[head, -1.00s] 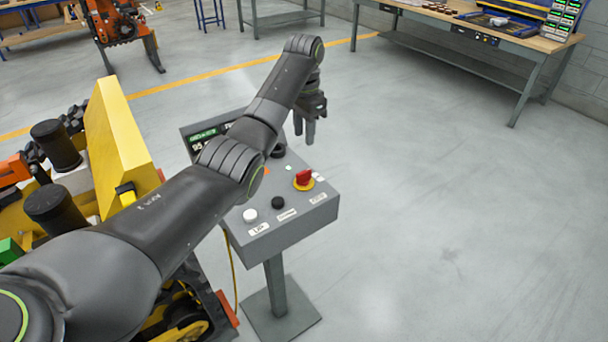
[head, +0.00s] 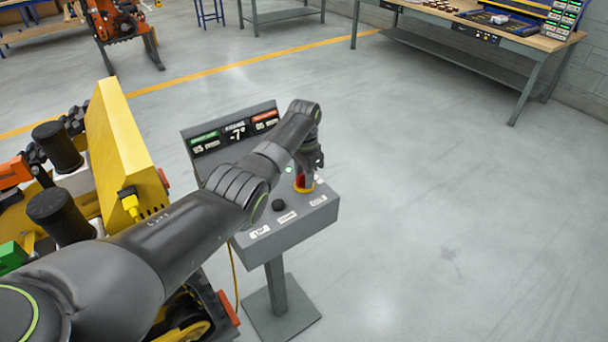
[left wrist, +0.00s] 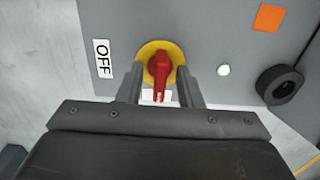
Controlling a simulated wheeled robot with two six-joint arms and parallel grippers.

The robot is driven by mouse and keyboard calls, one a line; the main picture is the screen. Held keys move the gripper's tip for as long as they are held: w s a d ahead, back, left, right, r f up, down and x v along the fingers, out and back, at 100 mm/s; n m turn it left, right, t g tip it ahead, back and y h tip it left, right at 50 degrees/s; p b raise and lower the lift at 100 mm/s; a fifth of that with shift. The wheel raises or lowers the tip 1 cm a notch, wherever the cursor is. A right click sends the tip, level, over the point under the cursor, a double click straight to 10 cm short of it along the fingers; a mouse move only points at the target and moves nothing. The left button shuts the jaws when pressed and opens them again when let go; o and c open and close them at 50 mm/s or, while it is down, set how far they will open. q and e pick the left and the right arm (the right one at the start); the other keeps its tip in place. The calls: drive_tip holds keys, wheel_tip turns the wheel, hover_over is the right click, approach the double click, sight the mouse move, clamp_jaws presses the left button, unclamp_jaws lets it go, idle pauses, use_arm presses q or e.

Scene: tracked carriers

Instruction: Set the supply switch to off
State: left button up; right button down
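The supply switch (head: 301,183) is a red rotary knob on a yellow round plate on the grey control box. In the left wrist view the knob (left wrist: 159,65) has its grip running up and down the picture. A white OFF label (left wrist: 103,58) is to its left. My left gripper (head: 309,177) is down at the switch. In the left wrist view the fingers of this gripper (left wrist: 160,80) are apart, one on each side of the knob, with small gaps showing. The knob is partly hidden in the head view. My right gripper is not in view.
The control box (head: 267,238) stands on a post, with a display (head: 236,132) reading -7° and a black knob (head: 278,205). A lit round lamp (left wrist: 223,70) is near the switch. A yellow machine panel (head: 125,145) stands at left. Floor at right is clear.

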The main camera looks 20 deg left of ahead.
use_arm(q)
clamp_jaws()
drive_tip(key=shift+r, duration=0.1)
drive_tip(key=shift+n+p, duration=0.65)
drive_tip(key=shift+n, duration=0.45)
drive_tip(key=n+p, duration=0.1)
drive_tip(key=n, duration=0.3)
drive_tip(key=n+p, duration=0.1)
drive_tip(key=n, duration=0.4)
drive_tip(key=shift+n, duration=0.4)
drive_tip(key=n, duration=0.5)
drive_tip(key=shift+w+n+p, duration=0.1)
drive_tip(key=shift+n+p, duration=0.2)
drive_tip(key=shift+p, duration=0.1)
unclamp_jaws()
